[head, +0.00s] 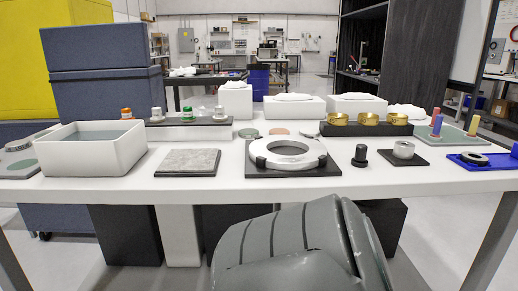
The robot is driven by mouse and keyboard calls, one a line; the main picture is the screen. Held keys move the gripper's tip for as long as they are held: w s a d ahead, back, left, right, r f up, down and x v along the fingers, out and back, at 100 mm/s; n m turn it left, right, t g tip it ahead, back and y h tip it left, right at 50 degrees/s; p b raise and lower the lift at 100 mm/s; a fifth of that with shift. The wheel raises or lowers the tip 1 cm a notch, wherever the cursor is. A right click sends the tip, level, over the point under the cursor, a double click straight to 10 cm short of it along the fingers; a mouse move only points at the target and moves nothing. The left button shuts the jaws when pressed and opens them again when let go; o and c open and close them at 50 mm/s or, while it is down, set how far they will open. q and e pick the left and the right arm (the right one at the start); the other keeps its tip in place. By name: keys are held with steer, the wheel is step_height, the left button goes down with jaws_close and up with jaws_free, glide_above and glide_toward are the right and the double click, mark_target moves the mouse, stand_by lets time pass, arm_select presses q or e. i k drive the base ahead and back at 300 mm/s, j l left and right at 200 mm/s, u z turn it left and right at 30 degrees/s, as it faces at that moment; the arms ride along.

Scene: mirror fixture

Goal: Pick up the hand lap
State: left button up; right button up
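The hand lap is not certain to pick out. A small black upright knob-like piece (360,155) with a wider foot stands on the white table (250,182), right of the ring, and may be it. A white ring (287,152) with dark clips lies on a black square plate (318,168) near the table's middle. A short metal cylinder (403,149) stands on a dark plate to the right. Neither of my grippers shows. A grey rounded part at the bottom centre seems to be mine.
A white open box (92,160) with greyish liquid stands at left, beside a grey stone slab (188,162). Brass rings (368,119) sit on a black block behind. Colored sticks (437,126) and a blue tray (478,161) are at right. Bare table runs along the front edge.

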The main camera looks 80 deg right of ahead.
mark_target(359, 161)
steer(key=z, duration=3.15)
